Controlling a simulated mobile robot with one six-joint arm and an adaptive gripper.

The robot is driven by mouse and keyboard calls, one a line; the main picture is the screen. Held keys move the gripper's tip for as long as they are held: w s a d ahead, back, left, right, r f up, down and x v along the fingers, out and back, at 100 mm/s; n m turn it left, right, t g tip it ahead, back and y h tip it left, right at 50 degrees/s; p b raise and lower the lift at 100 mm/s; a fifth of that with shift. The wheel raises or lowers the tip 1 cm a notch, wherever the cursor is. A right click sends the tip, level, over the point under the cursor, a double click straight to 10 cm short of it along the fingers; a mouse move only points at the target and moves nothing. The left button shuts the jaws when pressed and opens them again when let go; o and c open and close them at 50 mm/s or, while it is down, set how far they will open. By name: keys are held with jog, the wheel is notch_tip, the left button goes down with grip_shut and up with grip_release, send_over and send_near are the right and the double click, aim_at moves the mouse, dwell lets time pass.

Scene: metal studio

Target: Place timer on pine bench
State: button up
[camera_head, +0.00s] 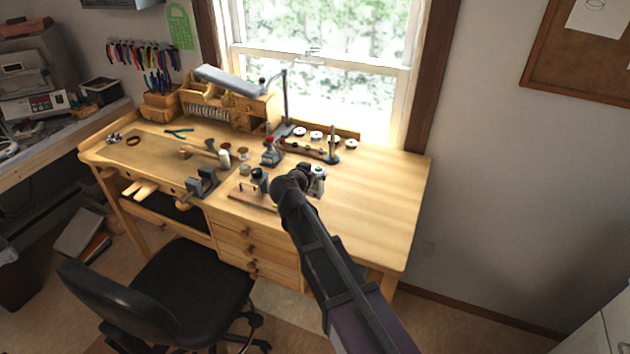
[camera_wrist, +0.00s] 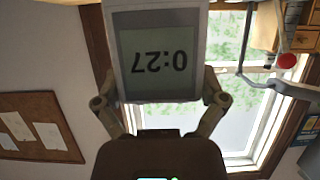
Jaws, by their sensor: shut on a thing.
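The timer (camera_wrist: 157,88) is a pale, squarish block whose screen reads 0:27, upside down in the wrist view. My gripper (camera_wrist: 160,108) is shut on it, with one finger at each side. In the head view my gripper (camera_head: 311,178) is over the middle of the pine bench (camera_head: 375,205), and my wrist hides most of the timer. I cannot tell the gap between the timer and the bench top.
The bench's right part is bare. Left of my gripper are a small vise (camera_head: 202,183) and several tools. A stand (camera_head: 333,145) and several spools are behind it. A black chair (camera_head: 185,290) stands in front. The window (camera_head: 315,75) is behind.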

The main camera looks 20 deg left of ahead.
jog(key=shift+w+a+f, duration=0.1)
jog(key=shift+w+f, duration=0.15)
jog(key=shift+w, duration=0.15)
jog(key=shift+s+f+b, duration=0.1)
jog(key=shift+f+b, duration=1.45)
jog(key=shift+b, duration=0.2)
jog(key=shift+f, duration=0.1)
jog(key=o, duration=0.9)
jog(key=shift+c, duration=0.2)
jog(key=shift+s+r, duration=0.2)
jog(key=shift+r, duration=0.05)
jog(key=p+v, duration=0.4)
jog(key=v, duration=0.7)
jog(key=shift+s, duration=0.25)
jog(key=shift+r, duration=0.1)
